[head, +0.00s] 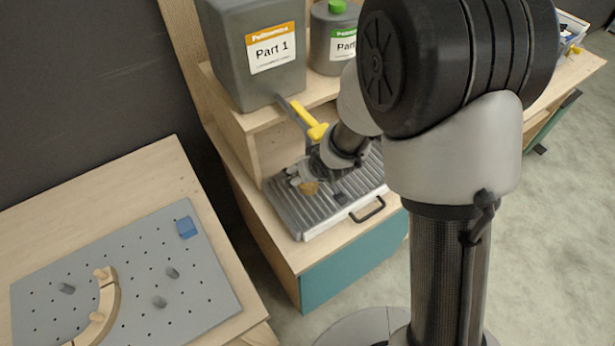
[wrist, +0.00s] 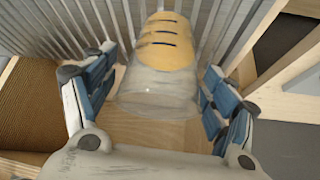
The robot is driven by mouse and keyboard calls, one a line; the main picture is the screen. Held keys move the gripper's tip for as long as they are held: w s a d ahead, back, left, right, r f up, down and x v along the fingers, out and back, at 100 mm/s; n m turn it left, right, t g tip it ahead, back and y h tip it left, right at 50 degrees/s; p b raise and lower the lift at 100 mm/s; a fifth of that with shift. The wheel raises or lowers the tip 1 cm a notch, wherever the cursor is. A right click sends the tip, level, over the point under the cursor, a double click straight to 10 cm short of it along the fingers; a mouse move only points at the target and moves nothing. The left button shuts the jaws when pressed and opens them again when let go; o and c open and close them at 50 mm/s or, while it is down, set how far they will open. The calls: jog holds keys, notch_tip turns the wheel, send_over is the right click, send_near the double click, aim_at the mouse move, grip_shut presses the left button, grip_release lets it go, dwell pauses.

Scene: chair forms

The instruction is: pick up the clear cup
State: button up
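The clear cup (wrist: 158,85) is see-through and greyish, with a tan-yellow area crossed by short dark marks at its far end. In the wrist view it lies between the two blue-padded fingers of my gripper (wrist: 160,90). The fingers are spread, with narrow gaps seeming to show beside the cup; contact is hard to judge. In the head view my gripper (head: 304,182) is low over the ribbed grey tray (head: 318,220), below the yellow-handled tap. The cup shows there only as a small tan patch (head: 310,188), mostly hidden by the gripper.
A grey container marked Part 1 (head: 257,60) stands on the wooden shelf above, with a green-capped container (head: 332,45) beside it. The yellow tap (head: 316,131) hangs near my wrist. A black handle (head: 368,210) is on the tray's front. A pegboard (head: 130,275) lies at left.

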jog(key=c, duration=0.8)
jog(key=shift+w+a+r, duration=0.1)
jog(key=shift+r, duration=0.05)
